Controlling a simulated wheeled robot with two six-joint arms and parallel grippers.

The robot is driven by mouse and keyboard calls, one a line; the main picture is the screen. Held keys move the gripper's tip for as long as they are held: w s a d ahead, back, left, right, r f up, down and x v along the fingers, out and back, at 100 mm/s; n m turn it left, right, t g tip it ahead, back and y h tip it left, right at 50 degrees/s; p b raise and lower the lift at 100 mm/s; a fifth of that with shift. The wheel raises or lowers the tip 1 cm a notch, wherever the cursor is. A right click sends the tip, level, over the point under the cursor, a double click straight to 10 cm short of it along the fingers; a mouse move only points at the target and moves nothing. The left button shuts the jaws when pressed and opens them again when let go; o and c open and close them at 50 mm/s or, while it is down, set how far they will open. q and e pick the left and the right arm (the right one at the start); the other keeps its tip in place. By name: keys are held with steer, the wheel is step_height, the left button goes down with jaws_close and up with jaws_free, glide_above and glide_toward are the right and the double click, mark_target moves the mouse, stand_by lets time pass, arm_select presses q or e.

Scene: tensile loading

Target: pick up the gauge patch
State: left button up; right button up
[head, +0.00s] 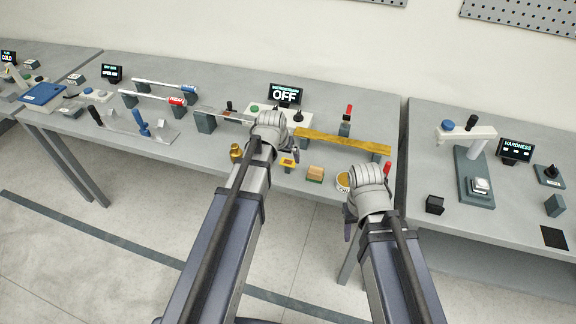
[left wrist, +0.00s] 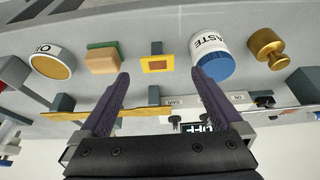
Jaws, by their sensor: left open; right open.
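The gauge patch, a small yellow square with a reddish-brown centre, sits on a small dark stand near the table's front edge. It shows in the head view (head: 287,162) and in the left wrist view (left wrist: 158,63). My left gripper (left wrist: 160,74) is open and empty, and in its wrist view the patch appears between the two fingertips. I cannot tell how far above it the fingers are. In the head view the left hand (head: 294,148) is just behind the patch. My right gripper (head: 352,222) is over the table's front edge to the right, its fingers mostly hidden.
A long yellow bar (head: 343,142) on supports lies behind.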

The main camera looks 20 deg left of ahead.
mark_target(288, 162)
arm_select(q)
steer(key=shift+w+d+b+x, duration=0.1)
steer(key=shift+w+b+x, duration=0.05)
steer(key=shift+b+x, duration=1.1)
steer(key=shift+w+d+b+x, duration=0.1)
steer(key=shift+w+b+x, duration=0.05)
steer(key=shift+b+x, duration=1.1)
steer(key=shift+r+p, duration=0.1)
steer(key=shift+p, duration=0.2)
steer(key=c, duration=1.3)
